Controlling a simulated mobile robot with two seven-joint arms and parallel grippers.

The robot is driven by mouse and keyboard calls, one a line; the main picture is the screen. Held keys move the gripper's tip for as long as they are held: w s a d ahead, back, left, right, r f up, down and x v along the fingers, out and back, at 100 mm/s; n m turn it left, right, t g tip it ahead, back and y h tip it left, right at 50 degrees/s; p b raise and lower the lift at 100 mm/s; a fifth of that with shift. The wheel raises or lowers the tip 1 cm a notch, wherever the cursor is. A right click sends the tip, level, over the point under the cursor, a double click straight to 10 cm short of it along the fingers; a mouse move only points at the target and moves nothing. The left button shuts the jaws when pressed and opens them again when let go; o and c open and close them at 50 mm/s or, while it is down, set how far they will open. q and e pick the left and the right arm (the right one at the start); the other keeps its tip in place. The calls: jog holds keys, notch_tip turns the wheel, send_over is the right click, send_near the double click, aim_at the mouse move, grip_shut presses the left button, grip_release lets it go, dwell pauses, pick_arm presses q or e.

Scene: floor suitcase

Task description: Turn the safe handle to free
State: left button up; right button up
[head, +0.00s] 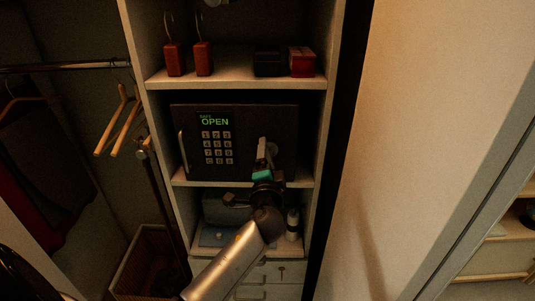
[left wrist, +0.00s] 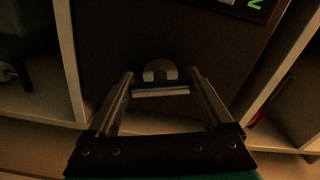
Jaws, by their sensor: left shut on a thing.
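The dark safe (head: 285,122) sits on the middle shelf of the cabinet, its door looking closed. Its display (head: 214,121) reads OPEN in green above a keypad (head: 218,148). The round, pale safe handle (head: 271,149) is on the right part of the door, partly hidden by my left gripper (head: 262,155). In the left wrist view, the handle's hub (left wrist: 159,72) and a short bar (left wrist: 160,92) show between the fingers of my left gripper (left wrist: 162,88). My right gripper is out of view.
A pale vertical pull bar (head: 184,153) is on the safe's left side. Red items (head: 173,59) and small boxes (head: 302,62) stand on the shelf above. A bottle (head: 293,224) stands on the shelf below. Hangers (head: 122,118) hang at left; a pale wall is at right.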

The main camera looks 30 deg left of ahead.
pick_arm(q)
jog(key=shift+m+p, duration=0.45)
jog(key=shift+m, duration=0.65)
jog(key=o, duration=1.1)
jog(key=shift+o, duration=0.2)
jog(key=shift+s+d, duration=0.1)
jog(key=shift+s, duration=0.05)
jog(key=b+v, duration=0.2)
jog(key=v, duration=1.3)
